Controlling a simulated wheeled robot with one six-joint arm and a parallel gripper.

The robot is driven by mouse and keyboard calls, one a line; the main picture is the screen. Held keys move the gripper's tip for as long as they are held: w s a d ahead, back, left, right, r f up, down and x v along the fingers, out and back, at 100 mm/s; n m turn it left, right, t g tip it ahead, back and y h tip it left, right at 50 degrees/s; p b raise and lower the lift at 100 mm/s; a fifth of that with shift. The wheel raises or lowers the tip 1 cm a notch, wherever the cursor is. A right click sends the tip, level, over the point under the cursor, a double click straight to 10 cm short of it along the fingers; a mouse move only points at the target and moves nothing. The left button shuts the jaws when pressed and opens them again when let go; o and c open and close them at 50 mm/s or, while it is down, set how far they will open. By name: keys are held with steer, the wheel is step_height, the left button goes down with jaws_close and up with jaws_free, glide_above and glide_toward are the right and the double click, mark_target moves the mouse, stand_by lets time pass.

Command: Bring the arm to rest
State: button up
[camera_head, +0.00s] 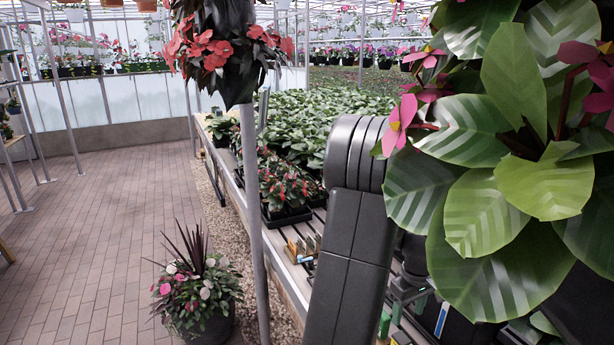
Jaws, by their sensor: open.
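My arm (352,235) shows as a thick dark grey link with a rounded, ribbed joint at its top. It stands upright right of the middle, in front of the planted bench. A leafy plant (530,150) with big striped green leaves and pink flowers is very close at the right and covers much of that side. Dark and grey-green parts show between the arm and the leaves, but I cannot tell what they are. I cannot make out my gripper or its fingertips.
A hanging basket (225,50) with red flowers hangs at top centre. A thin grey post (252,210) stands left of my arm. A potted plant (200,285) stands on the floor. A long bench (275,250) holds trays of seedlings. The brick path (100,230) at left is clear.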

mark_target(402, 339)
step_height(402, 339, down, 14)
steer(key=b, duration=0.9)
steer(key=shift+r, duration=0.25)
steer(key=shift+r, duration=0.1)
